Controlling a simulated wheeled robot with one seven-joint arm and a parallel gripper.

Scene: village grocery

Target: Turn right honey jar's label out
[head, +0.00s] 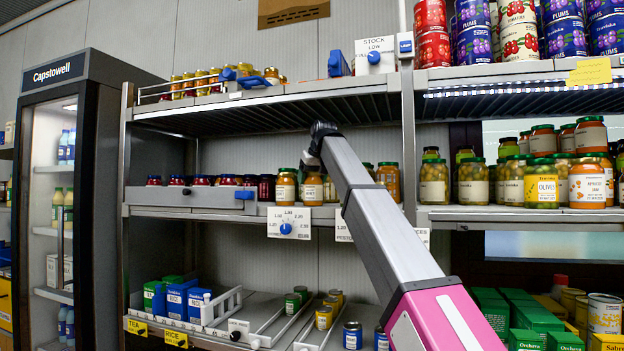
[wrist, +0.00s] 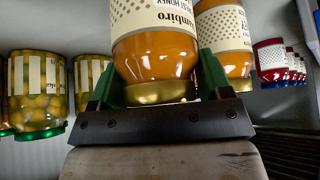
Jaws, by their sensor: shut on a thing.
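The right honey jar (head: 312,190) stands on the middle shelf, amber with a cream label. It is large in the wrist view (wrist: 155,55), which is upside down, with a gold lid and dark lettering and a dotted pattern on the label. My gripper (wrist: 158,88) is shut on this jar near its lid, a green finger on each side. The jar's base is outside the wrist view.
Dark red jars (head: 266,187) stand to the left, behind a grey rail (head: 190,197). Orange and olive jars (head: 388,180) stand to the right. A dial sign (head: 288,223) hangs on the shelf edge below. The upper shelf (head: 270,98) overhangs my gripper.

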